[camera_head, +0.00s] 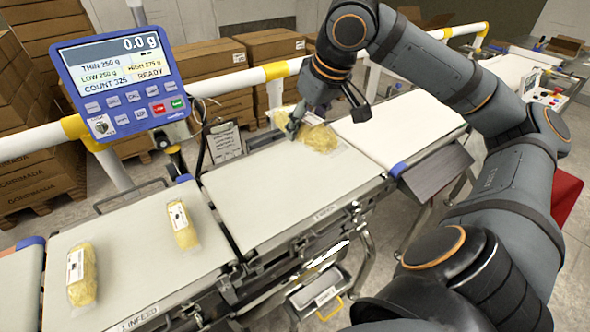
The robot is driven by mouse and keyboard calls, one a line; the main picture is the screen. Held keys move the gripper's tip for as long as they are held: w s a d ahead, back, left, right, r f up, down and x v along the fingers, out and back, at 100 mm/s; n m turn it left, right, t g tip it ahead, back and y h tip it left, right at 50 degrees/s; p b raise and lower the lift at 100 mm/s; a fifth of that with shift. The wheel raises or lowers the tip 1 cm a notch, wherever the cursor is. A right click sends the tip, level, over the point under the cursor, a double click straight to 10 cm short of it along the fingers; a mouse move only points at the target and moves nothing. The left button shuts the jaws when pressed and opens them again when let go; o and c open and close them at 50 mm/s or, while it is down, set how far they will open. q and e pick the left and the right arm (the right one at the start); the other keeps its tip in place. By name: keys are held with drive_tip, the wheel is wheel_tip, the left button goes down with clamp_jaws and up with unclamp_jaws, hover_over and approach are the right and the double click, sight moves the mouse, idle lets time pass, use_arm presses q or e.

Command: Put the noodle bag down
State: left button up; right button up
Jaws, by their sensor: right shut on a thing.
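My right gripper (295,122) is at the far edge of the middle weighing belt (270,195). It is shut on a noodle bag (320,138), a clear bag with yellow contents and a white label. The bag is at the far right of this belt, close to its surface; I cannot tell whether it touches. Two other noodle bags lie on the infeed belt: one (183,225) near its right side and one (81,275) near the left. My left gripper is not in view.
A blue display (122,72) reading 0.0 g stands at the left on a white and yellow rail (225,84). The outfeed belt (400,125) looks clear. A small drawer (318,292) sits below the belts. Stacked cartons (35,160) stand behind.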

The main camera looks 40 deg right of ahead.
drive_tip(key=w+a+f+m+b, duration=0.1)
drive_tip(key=w+a+f, duration=0.1)
drive_tip(key=f, duration=0.4)
drive_tip(key=w+a+f, duration=0.1)
drive_tip(key=w+f, duration=0.1)
drive_tip(key=f, duration=0.5)
drive_tip(key=shift+h, duration=0.3)
drive_tip(key=w+d+f+b, duration=0.1)
drive_tip(key=w+d+f, duration=0.1)
drive_tip(key=d+f, duration=0.1)
drive_tip(key=w+d+f+b, duration=0.1)
drive_tip(key=d+f+b, duration=0.1)
drive_tip(key=d+f, duration=0.1)
drive_tip(key=w+d+f+b, duration=0.2)
drive_tip(key=d+f, duration=0.1)
drive_tip(key=d, duration=0.2)
drive_tip(key=shift+w+d, duration=0.2)
drive_tip(key=shift+w, duration=0.15)
drive_tip(key=shift+w+d+f, duration=0.15)
drive_tip(key=shift+d+f, duration=0.1)
drive_tip(key=shift+f, duration=0.2)
drive_tip(key=f, duration=0.3)
drive_tip(key=shift+w+d+f, duration=0.1)
drive_tip(key=shift+d+f, duration=0.2)
